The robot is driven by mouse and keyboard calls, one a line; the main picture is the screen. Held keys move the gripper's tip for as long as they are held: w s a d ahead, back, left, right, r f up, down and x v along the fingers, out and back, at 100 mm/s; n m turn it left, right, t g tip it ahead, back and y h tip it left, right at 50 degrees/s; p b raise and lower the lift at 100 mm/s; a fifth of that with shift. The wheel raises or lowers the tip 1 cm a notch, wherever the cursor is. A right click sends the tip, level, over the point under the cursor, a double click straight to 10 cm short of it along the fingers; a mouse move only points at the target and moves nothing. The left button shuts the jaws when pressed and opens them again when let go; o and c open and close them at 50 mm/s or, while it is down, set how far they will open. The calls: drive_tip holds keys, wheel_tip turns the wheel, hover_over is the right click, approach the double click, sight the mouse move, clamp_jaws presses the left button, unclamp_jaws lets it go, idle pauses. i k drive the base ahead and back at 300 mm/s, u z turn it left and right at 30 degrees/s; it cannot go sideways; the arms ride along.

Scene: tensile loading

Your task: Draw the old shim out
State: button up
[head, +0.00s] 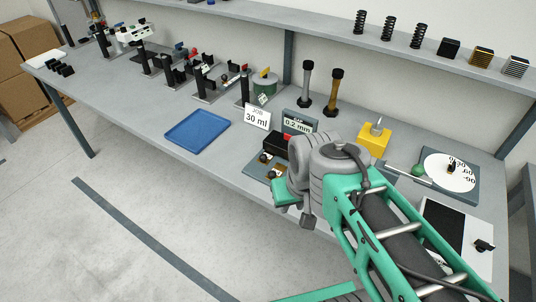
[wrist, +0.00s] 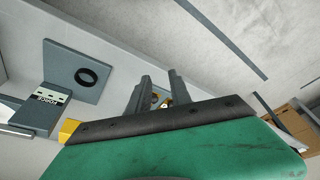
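My gripper (wrist: 160,88) shows in the wrist view as two grey fingers standing apart, with no held object visible between them. Small brass-coloured and white parts show through the gap, seemingly beyond the fingertips. In the head view my arm hides the gripper. A small grey fixture plate (head: 257,172) with a black-and-red block (head: 275,145) and brown, brass-like parts (head: 265,157) lies just left of my wrist. A card reading 0.2 mm (head: 298,123) stands behind it. I cannot make out the old shim for certain in either view.
A blue tray (head: 197,132) and a 30 ml card (head: 257,116) are to the left. A yellow block (head: 374,139) and a round white dial (head: 449,171) are to the right. Upright posts stand behind. The wrist view shows a plate with a black ring (wrist: 87,76).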

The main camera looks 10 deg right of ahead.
sight(265, 159)
drive_tip(key=k, duration=0.5)
drive_tip(key=u, duration=0.75)
drive_tip(key=i, duration=0.8)
drive_tip(key=u, duration=0.1)
